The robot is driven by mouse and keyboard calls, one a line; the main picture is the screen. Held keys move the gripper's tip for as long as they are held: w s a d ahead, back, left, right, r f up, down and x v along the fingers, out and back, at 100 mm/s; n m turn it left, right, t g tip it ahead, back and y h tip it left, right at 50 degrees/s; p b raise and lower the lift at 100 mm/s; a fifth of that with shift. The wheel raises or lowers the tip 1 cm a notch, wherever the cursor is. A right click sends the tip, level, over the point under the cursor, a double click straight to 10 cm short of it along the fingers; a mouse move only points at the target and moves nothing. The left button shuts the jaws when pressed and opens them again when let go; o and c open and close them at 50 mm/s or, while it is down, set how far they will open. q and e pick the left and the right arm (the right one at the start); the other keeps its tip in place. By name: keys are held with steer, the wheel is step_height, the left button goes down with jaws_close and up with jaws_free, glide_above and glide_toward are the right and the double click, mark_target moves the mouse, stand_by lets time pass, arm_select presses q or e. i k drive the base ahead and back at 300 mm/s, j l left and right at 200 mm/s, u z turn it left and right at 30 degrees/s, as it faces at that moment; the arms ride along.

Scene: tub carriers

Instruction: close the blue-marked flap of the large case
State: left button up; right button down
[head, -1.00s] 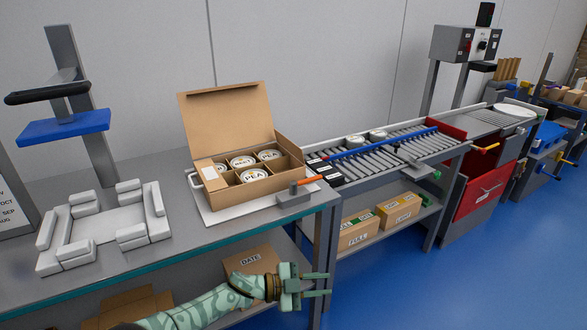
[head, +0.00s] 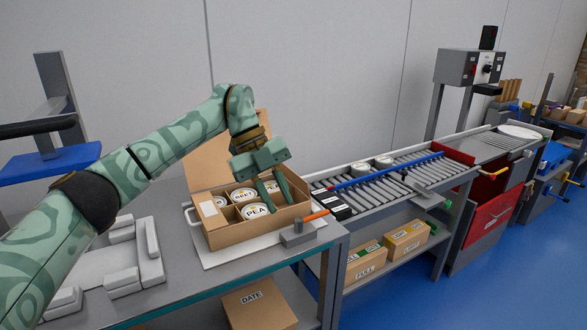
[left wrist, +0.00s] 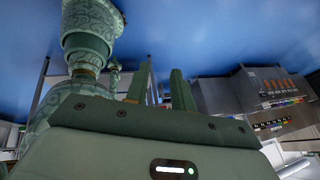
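The large case (head: 250,230) is an open cardboard box on a white board at the bench's right end. It holds several white-lidded tubs (head: 256,210), some labelled PEA. Its big back flap (head: 208,166) stands up, partly hidden behind my left arm. I cannot make out a blue mark on it. My left gripper (head: 281,205) is over the right part of the case, fingers pointing down, apart and with nothing seen between them. Whether the fingertips touch anything is unclear. The left wrist view also shows the two fingers (left wrist: 160,85) apart. My right gripper is out of view.
A grey block with an orange handle (head: 305,225) stands beside the case's front right corner. White padded blocks (head: 135,260) lie left on the bench. A roller conveyor (head: 385,180) adjoins on the right. A blue-plated stand (head: 50,165) rises at far left.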

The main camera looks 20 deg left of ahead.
mark_target(292, 177)
steer(key=i+j, duration=0.35)
steer(key=i, duration=0.2)
steer(key=i+j, duration=0.4)
steer(key=i, duration=0.15)
